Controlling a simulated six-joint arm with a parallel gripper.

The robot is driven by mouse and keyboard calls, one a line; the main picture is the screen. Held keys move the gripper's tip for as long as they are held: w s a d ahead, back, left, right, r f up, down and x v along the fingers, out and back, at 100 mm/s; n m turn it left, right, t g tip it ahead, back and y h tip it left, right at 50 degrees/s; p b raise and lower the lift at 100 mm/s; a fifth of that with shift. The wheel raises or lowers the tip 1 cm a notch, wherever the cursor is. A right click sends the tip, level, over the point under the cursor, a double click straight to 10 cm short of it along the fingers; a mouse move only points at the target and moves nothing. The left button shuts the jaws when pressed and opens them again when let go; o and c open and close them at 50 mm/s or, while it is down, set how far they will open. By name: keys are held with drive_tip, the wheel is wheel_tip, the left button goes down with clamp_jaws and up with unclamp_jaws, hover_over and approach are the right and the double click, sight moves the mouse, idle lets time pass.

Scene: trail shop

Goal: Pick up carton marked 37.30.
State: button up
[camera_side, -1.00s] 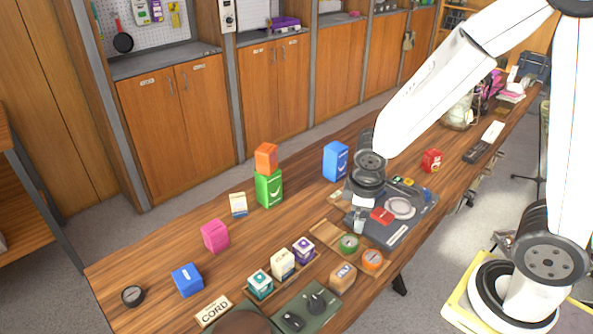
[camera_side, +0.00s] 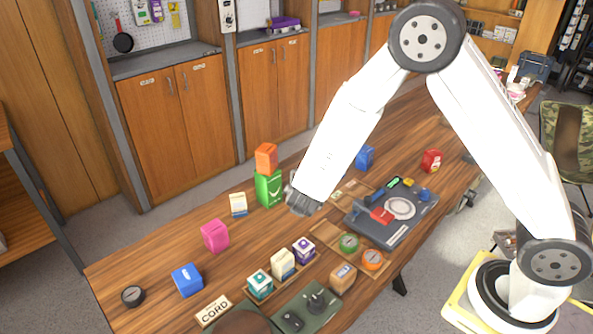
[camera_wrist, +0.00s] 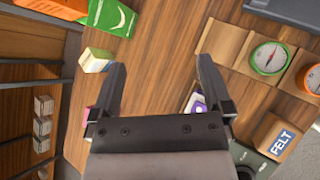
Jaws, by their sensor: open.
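No marking 37.30 can be read on any carton in these frames. Three small cartons stand in a row on a wooden tray: teal and white (camera_side: 260,285), cream and yellow (camera_side: 282,264), and purple and white (camera_side: 304,250). Another small pale carton (camera_side: 238,204) stands by itself left of the green box. My gripper (camera_wrist: 160,68) is open and empty over bare wood. In the wrist view the pale carton (camera_wrist: 95,61) is outside the left finger. The purple carton (camera_wrist: 195,102) is partly hidden by the right finger. In the side view my gripper (camera_side: 298,203) hangs above the table, its fingers unclear.
A green box (camera_side: 268,188) carries an orange box (camera_side: 266,157). Pink (camera_side: 215,236) and blue (camera_side: 187,280) boxes stand at left. Compasses (camera_side: 349,243) and a brown FELT box (camera_wrist: 270,138) lie right of the gripper. A grey tray (camera_side: 392,235) is farther right.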

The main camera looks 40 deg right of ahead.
drive_tip(key=w+a+f+n+t+y, duration=0.35)
drive_tip(key=w+a+n, duration=0.25)
drive_tip(key=a+n, duration=0.2)
drive_tip(key=n+t+y, duration=0.3)
drive_tip(key=n+y, duration=0.1)
drive_tip(key=n, duration=0.2)
approach(218, 231)
drive_tip(key=x, duration=0.4)
drive_tip(key=shift+w+d, duration=0.25)
drive_tip(key=shift+w, duration=0.05)
drive_tip(key=shift+f, duration=0.1)
drive_tip(key=shift+x, duration=1.3)
drive_tip(key=shift+w, duration=0.1)
drive_tip(key=shift+x, duration=2.55)
drive_tip(key=shift+a, duration=0.15)
